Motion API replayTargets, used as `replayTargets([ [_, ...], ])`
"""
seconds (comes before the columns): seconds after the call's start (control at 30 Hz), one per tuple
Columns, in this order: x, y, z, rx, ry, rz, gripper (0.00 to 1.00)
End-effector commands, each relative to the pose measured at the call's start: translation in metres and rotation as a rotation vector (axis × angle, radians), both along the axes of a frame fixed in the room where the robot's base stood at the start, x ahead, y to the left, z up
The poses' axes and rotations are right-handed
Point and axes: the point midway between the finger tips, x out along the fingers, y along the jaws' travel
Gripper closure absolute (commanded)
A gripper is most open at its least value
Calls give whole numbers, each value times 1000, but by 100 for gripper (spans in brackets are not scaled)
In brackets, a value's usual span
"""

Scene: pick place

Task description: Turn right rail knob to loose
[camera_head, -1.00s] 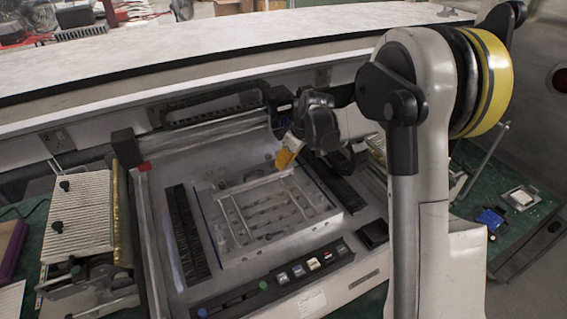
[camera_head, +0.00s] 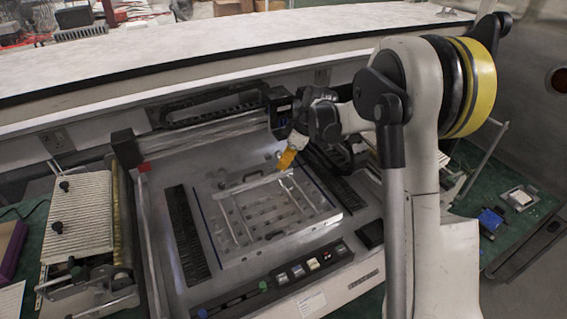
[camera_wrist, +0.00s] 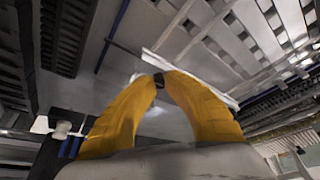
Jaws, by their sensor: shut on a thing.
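My gripper (camera_head: 285,162) has orange fingers and reaches down to the upper right part of the metal rail frame (camera_head: 236,223) on the machine's bed. In the wrist view, the two fingertips (camera_wrist: 159,80) come together on a small black knob (camera_wrist: 160,77), at the edge of a pale rail (camera_wrist: 190,62). Most of the knob is hidden between the fingers, and its turned position cannot be read. In the head view, the fingers hide it.
The machine's front panel (camera_head: 268,283) carries several buttons. Dark slotted strips (camera_head: 187,235) flank the bed. A ribbed grey block (camera_head: 82,215) with black knobs stands at the left. A gantry with a cable chain (camera_head: 215,107) runs behind. A white counter (camera_head: 240,55) lies beyond.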

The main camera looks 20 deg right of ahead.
Motion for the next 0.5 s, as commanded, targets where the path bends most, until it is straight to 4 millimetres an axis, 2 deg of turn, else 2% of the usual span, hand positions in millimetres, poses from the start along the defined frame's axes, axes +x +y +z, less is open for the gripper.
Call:
replayTargets([
  [0.07, 0, 0, -1, -2, 1, 0, 100],
  [0.1, 0, 0, -1, -2, 1, 0, 85],
  [0.2, 0, 0, -1, -2, 1, 0, 60],
  [0.5, 0, -1, 1, -1, 1, -1, 60],
])
